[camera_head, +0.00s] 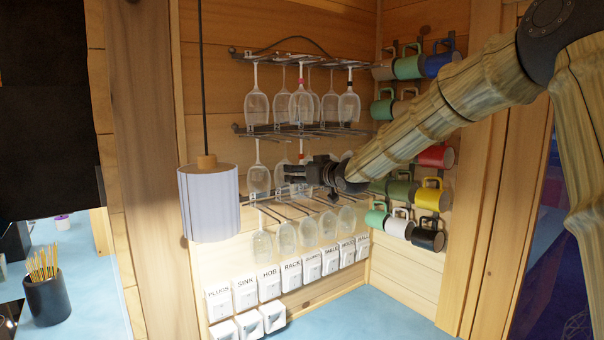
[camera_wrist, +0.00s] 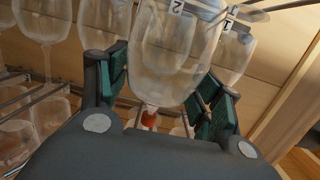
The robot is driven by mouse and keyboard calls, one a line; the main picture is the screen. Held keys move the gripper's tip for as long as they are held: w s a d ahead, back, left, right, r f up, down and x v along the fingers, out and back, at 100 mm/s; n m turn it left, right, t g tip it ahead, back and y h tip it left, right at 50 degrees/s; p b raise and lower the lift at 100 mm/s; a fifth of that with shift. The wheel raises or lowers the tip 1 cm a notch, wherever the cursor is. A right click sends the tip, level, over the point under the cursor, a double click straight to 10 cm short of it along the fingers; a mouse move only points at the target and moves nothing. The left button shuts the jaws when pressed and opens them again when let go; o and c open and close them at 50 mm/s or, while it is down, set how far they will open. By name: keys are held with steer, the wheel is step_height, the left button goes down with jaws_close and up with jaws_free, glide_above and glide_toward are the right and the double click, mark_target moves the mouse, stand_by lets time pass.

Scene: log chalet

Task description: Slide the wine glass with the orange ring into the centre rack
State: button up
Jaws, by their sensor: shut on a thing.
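The wine glass with the orange ring is between the pads of my gripper (camera_wrist: 160,95). In the wrist view its clear bowl (camera_wrist: 172,60) fills the space between the green pads, and the orange ring (camera_wrist: 149,118) sits on its stem. In the head view my gripper (camera_head: 290,174) is at the centre rack (camera_head: 277,132), just below its rails. A small orange-red mark (camera_head: 302,158) shows just above the gripper there; the rest of the held glass is mostly hidden. Whether its foot is between the rails cannot be told.
Other glasses hang upside down on the upper rack (camera_head: 290,60), the centre rack and the lower rack (camera_head: 268,200), close around my gripper. Mugs (camera_head: 433,195) hang on the right wall. A lamp (camera_head: 208,203) hangs at left. Labelled switches (camera_head: 268,280) line the wall below.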

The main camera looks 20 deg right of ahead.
steer(key=o, duration=0.9)
steer(key=v, duration=0.7)
steer(key=shift+s+b, duration=0.15)
steer(key=shift+b, duration=0.25)
stand_by(5.1)
steer(key=f+v, duration=0.1)
steer(key=v, duration=0.8)
steer(key=shift+r, duration=0.25)
